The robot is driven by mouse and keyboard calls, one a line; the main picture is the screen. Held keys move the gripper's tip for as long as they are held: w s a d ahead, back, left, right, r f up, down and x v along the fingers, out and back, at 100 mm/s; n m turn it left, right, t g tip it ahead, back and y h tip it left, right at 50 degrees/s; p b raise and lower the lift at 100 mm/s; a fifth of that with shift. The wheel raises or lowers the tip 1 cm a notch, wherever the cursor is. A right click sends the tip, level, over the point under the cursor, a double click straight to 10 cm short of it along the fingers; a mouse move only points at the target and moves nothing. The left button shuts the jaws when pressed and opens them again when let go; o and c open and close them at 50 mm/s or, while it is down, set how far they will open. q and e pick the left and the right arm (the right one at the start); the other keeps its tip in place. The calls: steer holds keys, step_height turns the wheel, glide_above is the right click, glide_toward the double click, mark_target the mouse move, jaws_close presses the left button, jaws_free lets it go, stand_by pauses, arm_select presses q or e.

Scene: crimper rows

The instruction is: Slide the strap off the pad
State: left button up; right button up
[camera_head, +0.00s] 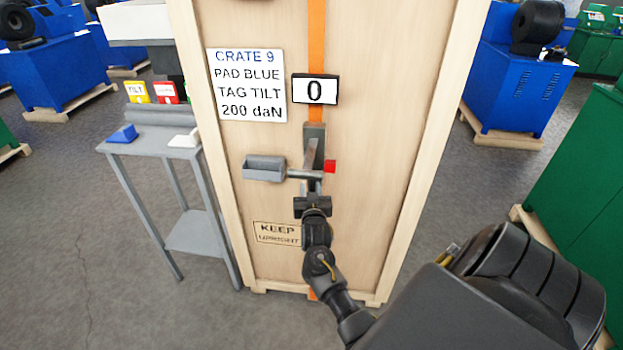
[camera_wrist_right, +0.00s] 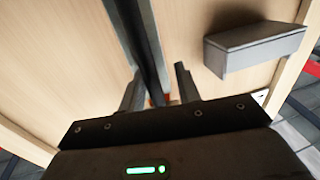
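An orange strap (camera_head: 316,40) runs down the front of a tall wooden crate (camera_head: 380,110); a short piece shows at the crate's foot. It passes behind a display (camera_head: 315,90) reading 0 and meets a grey lever device (camera_head: 313,150) with a red tip. A blue pad (camera_head: 122,134) and a white pad (camera_head: 185,138) lie on the side stand. My right gripper (camera_head: 313,196) is at the lever's lower end. In the right wrist view, its fingers (camera_wrist_right: 159,88) are apart, with a dark bar (camera_wrist_right: 135,40) between them and a gap at one side. My left gripper is not in view.
A grey open holder (camera_head: 264,168) sticks out from the crate left of the lever. A sign (camera_head: 247,85) reads crate 9, pad blue, tag tilt, 200 daN. The grey stand (camera_head: 155,150) also holds yellow and red tags. The floor around is mostly clear.

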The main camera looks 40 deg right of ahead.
steer(key=shift+s+f, duration=0.1)
steer(key=shift+s, duration=0.1)
steer(key=b+v, duration=0.2)
steer(key=v, duration=0.8)
steer(key=shift+s+a, duration=0.15)
steer(key=shift+a, duration=0.1)
